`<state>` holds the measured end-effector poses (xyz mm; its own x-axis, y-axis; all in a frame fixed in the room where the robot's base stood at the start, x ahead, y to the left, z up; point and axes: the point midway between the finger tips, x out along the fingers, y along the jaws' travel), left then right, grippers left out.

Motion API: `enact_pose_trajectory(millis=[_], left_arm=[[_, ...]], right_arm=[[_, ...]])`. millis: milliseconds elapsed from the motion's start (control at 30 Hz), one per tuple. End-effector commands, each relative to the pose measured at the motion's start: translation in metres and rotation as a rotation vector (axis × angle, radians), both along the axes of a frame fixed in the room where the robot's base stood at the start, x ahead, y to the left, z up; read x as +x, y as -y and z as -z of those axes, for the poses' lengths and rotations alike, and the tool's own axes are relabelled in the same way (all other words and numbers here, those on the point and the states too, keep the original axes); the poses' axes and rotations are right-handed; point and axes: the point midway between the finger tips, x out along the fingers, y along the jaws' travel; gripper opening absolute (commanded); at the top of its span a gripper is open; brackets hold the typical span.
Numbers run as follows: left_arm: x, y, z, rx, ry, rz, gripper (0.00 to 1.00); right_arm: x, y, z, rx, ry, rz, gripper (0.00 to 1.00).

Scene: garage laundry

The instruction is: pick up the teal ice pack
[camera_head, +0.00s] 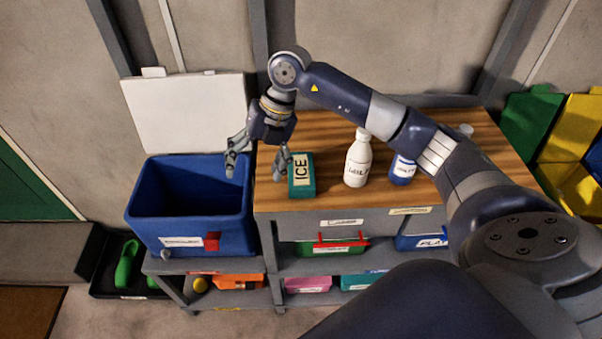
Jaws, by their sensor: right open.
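The teal ice pack (308,189) stands on the wooden top near its left edge, with a pale label reading "ICE". My right gripper (254,172) is open, with its fingers pointing down. One finger is close beside the left side of the ice pack, and the other is over the open blue cooler to the left. I cannot tell whether the near finger touches the pack. Nothing is between the fingers. My left gripper is out of view.
The blue cooler (190,246) stands open left of the wooden top (330,203), its white lid (186,114) raised behind. A white bottle (357,165) and a blue-labelled bottle (402,170) stand right of the pack. Labelled bins, including an orange one (238,281), fill the shelves below.

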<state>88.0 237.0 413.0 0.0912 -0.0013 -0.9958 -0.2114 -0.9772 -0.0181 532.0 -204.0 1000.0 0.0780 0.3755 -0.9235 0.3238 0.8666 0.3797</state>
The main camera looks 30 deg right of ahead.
Motion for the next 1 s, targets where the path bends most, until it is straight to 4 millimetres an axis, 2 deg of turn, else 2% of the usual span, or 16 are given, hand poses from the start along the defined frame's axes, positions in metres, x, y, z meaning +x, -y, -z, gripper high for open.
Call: enact_pose_trajectory(millis=[33, 100, 200, 300, 600, 767, 867, 1000], left_arm=[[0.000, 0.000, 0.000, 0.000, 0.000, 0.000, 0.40], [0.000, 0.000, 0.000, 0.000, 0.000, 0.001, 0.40], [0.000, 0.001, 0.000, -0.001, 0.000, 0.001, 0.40], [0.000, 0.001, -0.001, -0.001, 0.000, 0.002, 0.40], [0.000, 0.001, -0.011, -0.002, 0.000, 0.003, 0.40], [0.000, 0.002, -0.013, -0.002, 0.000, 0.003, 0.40], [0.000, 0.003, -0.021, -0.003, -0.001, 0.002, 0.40], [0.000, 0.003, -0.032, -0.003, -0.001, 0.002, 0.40]], right_arm=[[0.003, 0.031, -0.004, -0.100, -0.023, 0.046, 0.78], [0.002, 0.066, -0.009, -0.211, -0.059, 0.103, 0.78], [-0.001, 0.099, -0.016, -0.317, -0.096, 0.164, 0.78], [-0.004, 0.115, -0.018, -0.367, -0.117, 0.198, 0.78], [-0.005, 0.119, 0.024, -0.379, -0.124, 0.202, 0.78], [-0.005, 0.118, 0.036, -0.377, -0.122, 0.202, 0.78], [-0.004, 0.119, 0.045, -0.377, -0.124, 0.202, 0.78], [-0.003, 0.120, 0.067, -0.376, -0.125, 0.202, 0.78]])
